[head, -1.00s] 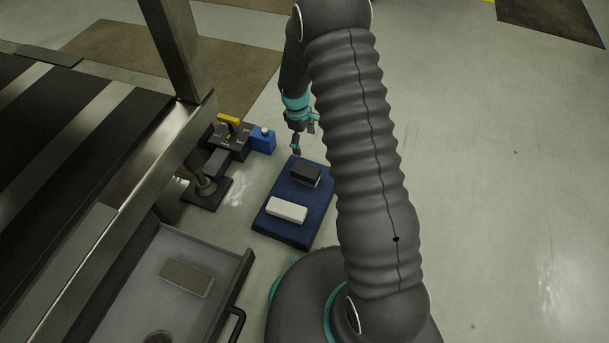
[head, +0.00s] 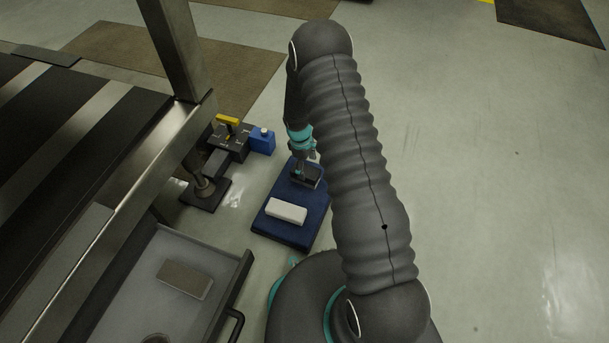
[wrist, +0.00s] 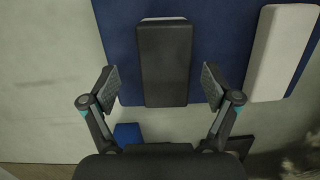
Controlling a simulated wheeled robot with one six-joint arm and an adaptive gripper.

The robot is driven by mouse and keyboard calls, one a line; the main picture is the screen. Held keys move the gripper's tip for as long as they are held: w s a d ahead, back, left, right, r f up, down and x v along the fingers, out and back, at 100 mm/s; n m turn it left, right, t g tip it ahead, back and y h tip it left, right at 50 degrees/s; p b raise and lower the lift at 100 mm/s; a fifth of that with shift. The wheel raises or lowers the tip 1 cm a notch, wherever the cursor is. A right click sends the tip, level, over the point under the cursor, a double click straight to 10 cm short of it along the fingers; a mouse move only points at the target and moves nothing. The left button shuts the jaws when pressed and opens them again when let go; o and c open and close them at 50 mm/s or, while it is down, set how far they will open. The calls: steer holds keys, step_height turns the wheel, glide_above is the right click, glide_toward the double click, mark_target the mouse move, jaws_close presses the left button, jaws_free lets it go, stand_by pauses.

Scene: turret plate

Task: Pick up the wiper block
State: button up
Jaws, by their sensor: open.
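A dark block with a pale lower edge, which I take to be the wiper block (head: 312,178), lies on a blue mat (head: 317,207). My gripper (head: 302,174) is above it in the head view and partly hides it. In the wrist view, the dark block (wrist: 165,65) lies lengthwise ahead of my open gripper (wrist: 160,86). One finger is to each side of its near part, with a gap on both sides. I see no contact. A white block (head: 287,211) lies beside it on the mat, and to the right in the wrist view (wrist: 283,52).
A grey drawer or tray (head: 140,290) at lower left holds a brown-grey block (head: 185,279). A black fixture with a yellow handle (head: 228,121) and a blue box (head: 262,140) stand beyond the mat. A metal frame post (head: 178,50) rises at left. Floor to the right is clear.

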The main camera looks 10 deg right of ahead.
mark_target(305, 170)
steer(key=f, duration=0.5)
steer(key=shift+s+a+b, duration=0.1)
steer(key=shift+s+b, duration=0.1)
steer(key=shift+b, duration=0.15)
steer(key=shift+r, duration=0.1)
steer(key=c, duration=1.3)
